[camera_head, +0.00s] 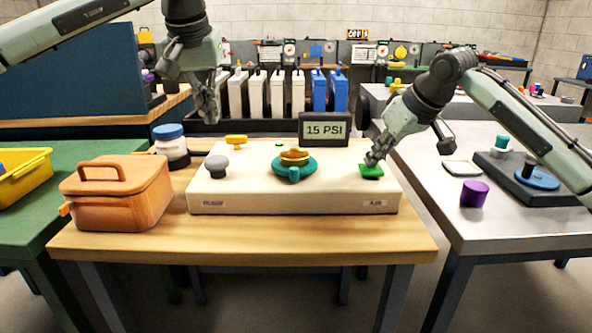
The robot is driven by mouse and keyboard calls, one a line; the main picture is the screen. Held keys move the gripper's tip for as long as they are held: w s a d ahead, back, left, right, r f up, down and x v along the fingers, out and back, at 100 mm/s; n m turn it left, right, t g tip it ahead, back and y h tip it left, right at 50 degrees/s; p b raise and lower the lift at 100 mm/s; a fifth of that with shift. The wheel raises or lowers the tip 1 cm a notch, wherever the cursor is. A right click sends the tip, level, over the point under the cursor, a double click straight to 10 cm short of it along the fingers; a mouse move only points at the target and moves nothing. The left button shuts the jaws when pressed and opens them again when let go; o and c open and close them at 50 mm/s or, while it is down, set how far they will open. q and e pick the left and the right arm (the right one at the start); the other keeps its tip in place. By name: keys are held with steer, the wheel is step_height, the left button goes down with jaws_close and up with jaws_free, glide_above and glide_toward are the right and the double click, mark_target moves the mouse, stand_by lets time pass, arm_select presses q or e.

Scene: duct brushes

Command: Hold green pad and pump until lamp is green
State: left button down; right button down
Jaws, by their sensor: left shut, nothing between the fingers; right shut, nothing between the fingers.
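A cream console (260,196) stands on the wooden table. The green pad (371,172) is at its right end. My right gripper (371,160) is shut, its tips at the pad and apparently touching it. My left gripper (212,115) is shut and empty, raised above the console's back left. A grey knob (216,165) stands at the console's left, with a yellow handle (236,140) behind it. The display (325,129) reads 15 PSI. I cannot tell which part is the pump.
A brown lidded box (118,197) and a blue-lidded jar (171,145) stand left of the console. A yellow bin (22,175) is on the green table at left. A purple cylinder (474,193) stands on the grey table at right. The wooden table's front strip is clear.

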stand_by(0.4)
steer(key=shift+r, duration=3.5)
